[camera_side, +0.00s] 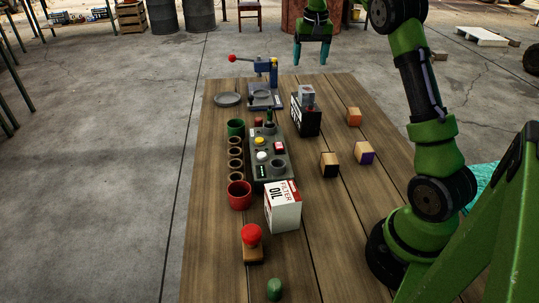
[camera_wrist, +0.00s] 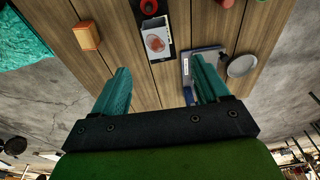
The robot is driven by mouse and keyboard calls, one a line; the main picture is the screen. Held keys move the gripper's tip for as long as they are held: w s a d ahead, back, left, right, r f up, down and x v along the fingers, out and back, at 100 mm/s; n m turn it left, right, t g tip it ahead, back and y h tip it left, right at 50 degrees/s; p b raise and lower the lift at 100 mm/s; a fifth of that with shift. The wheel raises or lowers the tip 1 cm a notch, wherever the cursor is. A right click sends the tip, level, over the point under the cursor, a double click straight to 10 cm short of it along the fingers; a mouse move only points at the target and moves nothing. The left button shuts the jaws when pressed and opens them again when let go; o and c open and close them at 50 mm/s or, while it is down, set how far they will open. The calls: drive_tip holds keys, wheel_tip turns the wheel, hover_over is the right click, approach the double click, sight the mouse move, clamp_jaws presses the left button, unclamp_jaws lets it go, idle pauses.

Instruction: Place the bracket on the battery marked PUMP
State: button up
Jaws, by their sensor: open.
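A black battery (camera_side: 306,125) with white lettering on its left face stands right of the control panel; I cannot read the word. It also shows in the wrist view (camera_wrist: 169,23). A pale grey piece (camera_side: 307,91), apparently the bracket, stands upright on the battery's top behind a red part. In the wrist view this piece (camera_wrist: 157,43) shows a reddish round patch. My gripper (camera_side: 311,62) is open and empty, above and beyond the table's far end. Its two teal fingers (camera_wrist: 160,80) are wide apart, and the battery and grey piece lie ahead of them, apart from them.
A blue-grey press (camera_side: 264,90) with a red-knobbed lever and a grey plate (camera_side: 227,99) stand left of the battery. Wooden blocks (camera_side: 353,116) lie to its right. A control panel (camera_side: 271,163), cups and an oil filter box (camera_side: 283,206) stand nearer. Open air surrounds my gripper.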

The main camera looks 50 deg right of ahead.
drive_tip(key=s+a+r+n+t+y, duration=0.1)
drive_tip(key=s+a+r+t, duration=0.2)
drive_tip(key=a, duration=0.7)
drive_tip(key=s+a+r+n+t+y, duration=0.15)
drive_tip(key=s+a+r, duration=0.3)
drive_tip(key=a, duration=0.45)
drive_tip(key=s+a+f+n+t, duration=0.1)
drive_tip(key=s+a+f, duration=0.5)
drive_tip(key=s+a, duration=0.6)
drive_tip(key=shift+s+a+n+y, duration=0.3)
drive_tip(key=shift+s+n+y, duration=0.05)
drive_tip(key=shift+s+n, duration=0.4)
